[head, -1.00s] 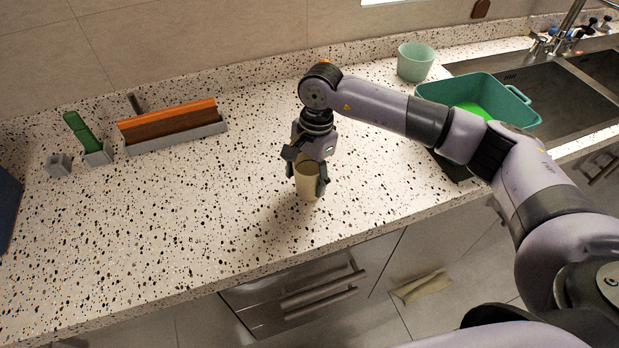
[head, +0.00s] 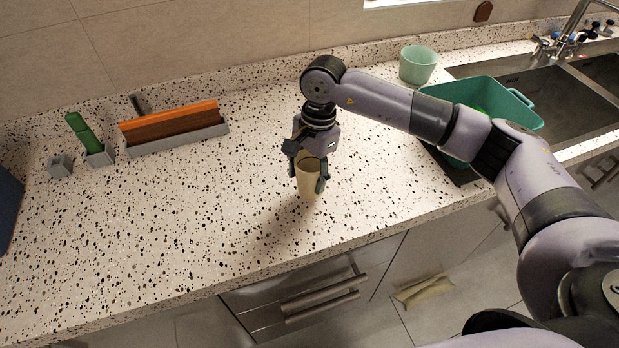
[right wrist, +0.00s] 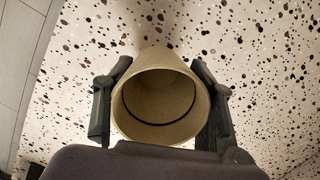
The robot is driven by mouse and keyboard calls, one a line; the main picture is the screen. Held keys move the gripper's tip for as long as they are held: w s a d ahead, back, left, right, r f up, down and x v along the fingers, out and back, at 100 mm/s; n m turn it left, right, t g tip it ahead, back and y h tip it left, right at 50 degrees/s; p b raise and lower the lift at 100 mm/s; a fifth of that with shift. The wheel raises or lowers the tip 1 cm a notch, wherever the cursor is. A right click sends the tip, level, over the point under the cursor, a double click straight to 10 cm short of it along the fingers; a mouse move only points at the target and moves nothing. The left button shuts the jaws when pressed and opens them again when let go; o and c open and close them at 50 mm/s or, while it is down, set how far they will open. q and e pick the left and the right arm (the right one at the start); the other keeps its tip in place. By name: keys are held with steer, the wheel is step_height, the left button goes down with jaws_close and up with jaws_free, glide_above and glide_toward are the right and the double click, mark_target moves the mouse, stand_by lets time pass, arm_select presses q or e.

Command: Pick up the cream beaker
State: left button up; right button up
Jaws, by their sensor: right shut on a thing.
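The cream beaker (head: 309,179) is upright near the front edge of the speckled counter, with its open mouth facing up. My right gripper (head: 308,176) comes down over it from above and is shut on it, with one finger on each side. In the right wrist view the beaker (right wrist: 160,105) sits between the two dark fingers, and its inside looks empty. Whether its base touches the counter or is slightly above it, I cannot tell. My left gripper is not in view.
A green cup (head: 418,65) stands at the back right, beside a teal tub (head: 515,100) by the sink (head: 560,95). A grey rack (head: 180,139) holds orange and brown boards. A green-handled thing (head: 80,130) stands in a small grey holder at left. The counter's middle is clear.

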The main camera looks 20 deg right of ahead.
step_height(320, 180, up, 18)
steer(key=b, duration=0.3)
steer(key=shift+r+b, duration=0.2)
steer(key=shift+b, duration=0.15)
steer(key=shift+f, duration=0.15)
